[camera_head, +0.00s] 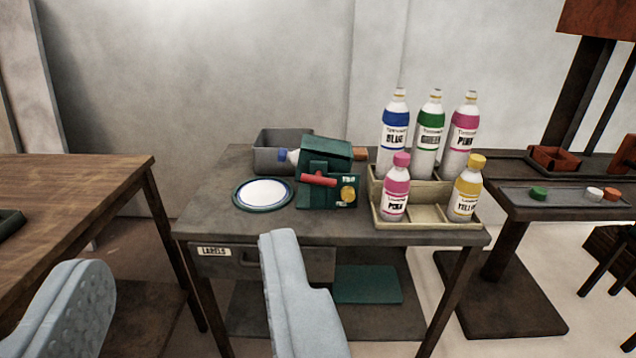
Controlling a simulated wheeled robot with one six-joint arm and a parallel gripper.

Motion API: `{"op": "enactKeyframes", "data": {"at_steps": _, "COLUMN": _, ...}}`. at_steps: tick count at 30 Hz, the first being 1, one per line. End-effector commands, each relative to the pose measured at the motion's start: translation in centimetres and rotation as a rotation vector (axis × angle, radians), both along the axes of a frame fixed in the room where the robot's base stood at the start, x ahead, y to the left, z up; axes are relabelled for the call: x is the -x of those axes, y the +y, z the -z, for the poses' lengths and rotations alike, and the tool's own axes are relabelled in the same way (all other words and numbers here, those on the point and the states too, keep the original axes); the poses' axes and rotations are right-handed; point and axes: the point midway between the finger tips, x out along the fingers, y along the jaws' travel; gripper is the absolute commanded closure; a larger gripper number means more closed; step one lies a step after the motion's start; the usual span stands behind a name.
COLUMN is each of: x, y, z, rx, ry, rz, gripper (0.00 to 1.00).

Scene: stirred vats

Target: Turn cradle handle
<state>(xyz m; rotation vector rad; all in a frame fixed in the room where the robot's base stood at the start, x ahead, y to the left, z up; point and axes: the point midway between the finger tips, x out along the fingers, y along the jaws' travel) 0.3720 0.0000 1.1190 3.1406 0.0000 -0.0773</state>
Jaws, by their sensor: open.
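A dark green cradle (328,150) stands on the grey table, left of the bottles. Its red handle (319,180) lies nearly level across the front. Beside the handle is a small lettered plate with a round yellow disc (347,193); the lettering is too small to read surely. A blue cap with a bit of white (288,155) sticks out at the cradle's left side; the rest is hidden. My gripper (185,252) is open and empty, its two pale fingers wide apart in the foreground, short of the table and apart from the handle.
A tan rack (436,194) holds several labelled bottles right of the cradle. A white plate with a dark rim (263,193) lies left, a grey bin (270,140) behind. A drawer (262,263) marked LABELS is below. A wooden table (70,185) stands left; another bench (510,200) stands right.

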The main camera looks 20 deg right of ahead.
Motion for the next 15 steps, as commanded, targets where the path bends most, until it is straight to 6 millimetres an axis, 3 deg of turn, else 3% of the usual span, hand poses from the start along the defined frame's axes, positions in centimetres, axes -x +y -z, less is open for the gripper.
{"op": "enactKeyframes", "data": {"at_steps": 1, "x": 0.0, "y": 0.0, "z": 0.0, "rx": 0.000, "ry": 0.000, "rz": 0.000, "gripper": 0.51}}
{"op": "enactKeyframes", "data": {"at_steps": 5, "x": -0.8, "y": -0.1, "z": 0.3, "rx": -0.001, "ry": 0.002, "rz": 0.003, "gripper": 0.26}}
{"op": "enactKeyframes", "data": {"at_steps": 9, "x": -3.7, "y": -0.4, "z": 1.0, "rx": -0.003, "ry": 0.002, "rz": 0.011, "gripper": 0.00}}
{"op": "enactKeyframes", "data": {"at_steps": 15, "x": -9.3, "y": -1.3, "z": 3.0, "rx": -0.008, "ry": -0.004, "rz": 0.034, "gripper": 0.00}}
